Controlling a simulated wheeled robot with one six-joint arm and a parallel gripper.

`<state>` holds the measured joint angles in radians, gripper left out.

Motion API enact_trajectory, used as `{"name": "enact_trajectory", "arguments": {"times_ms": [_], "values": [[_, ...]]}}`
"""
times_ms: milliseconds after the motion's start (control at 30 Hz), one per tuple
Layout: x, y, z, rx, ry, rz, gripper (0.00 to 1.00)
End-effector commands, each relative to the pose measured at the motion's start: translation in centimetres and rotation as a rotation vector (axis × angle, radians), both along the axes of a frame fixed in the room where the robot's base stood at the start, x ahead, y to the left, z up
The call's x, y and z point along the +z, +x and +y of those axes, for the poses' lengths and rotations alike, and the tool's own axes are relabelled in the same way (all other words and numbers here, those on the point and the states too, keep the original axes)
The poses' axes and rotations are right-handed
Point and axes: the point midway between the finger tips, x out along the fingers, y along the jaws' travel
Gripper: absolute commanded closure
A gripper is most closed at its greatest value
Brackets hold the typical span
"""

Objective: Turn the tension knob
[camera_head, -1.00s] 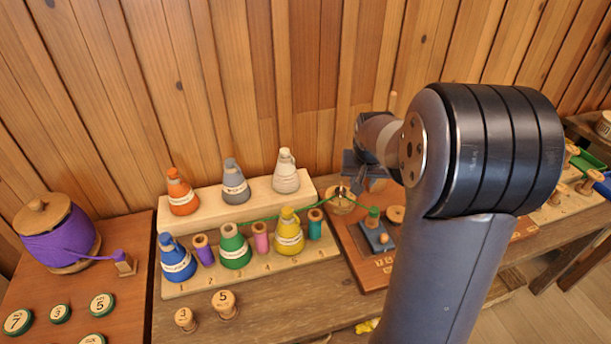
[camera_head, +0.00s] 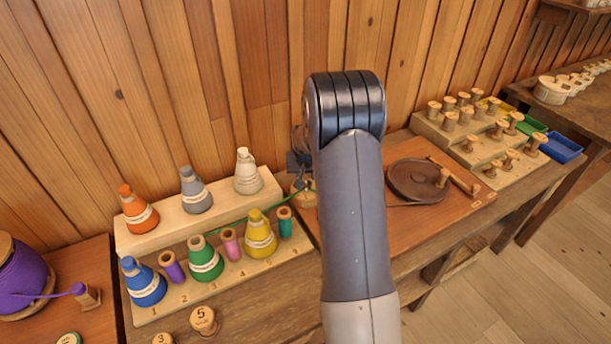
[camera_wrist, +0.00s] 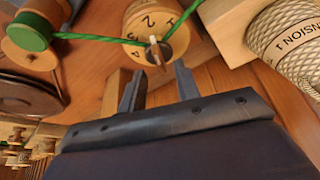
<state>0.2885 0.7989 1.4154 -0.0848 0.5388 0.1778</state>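The tension knob (camera_wrist: 150,22) is a round wooden dial with numbers on its face and a small peg at its centre, in the upper middle of the wrist view. Green thread passes by it. In the head view the knob (camera_head: 304,196) shows partly, behind my arm. My gripper (camera_wrist: 159,68) is open and empty. Its two fingers point at the dial, with the tips just short of the peg and on either side of its line; I see no contact. In the head view my gripper (camera_head: 298,165) is mostly hidden by my arm.
A green spool (camera_wrist: 28,36) stands left of the dial, and a cream thread cone (camera_wrist: 285,42) is close on the right. In the head view, a rack (camera_head: 185,305) of coloured cones is left of my arm, and a dark round plate (camera_head: 415,182) is to the right.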

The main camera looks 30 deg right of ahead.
Motion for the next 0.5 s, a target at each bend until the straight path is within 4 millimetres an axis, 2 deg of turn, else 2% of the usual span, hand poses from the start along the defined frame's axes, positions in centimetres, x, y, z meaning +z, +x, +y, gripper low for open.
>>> {"name": "enact_trajectory", "arguments": {"times_ms": [200, 500], "values": [[-1.8, 0.7, -0.3, 0.000, 0.000, 0.001, 0.69], [-2.4, 0.9, -0.4, 0.000, 0.000, -0.001, 0.69]]}}
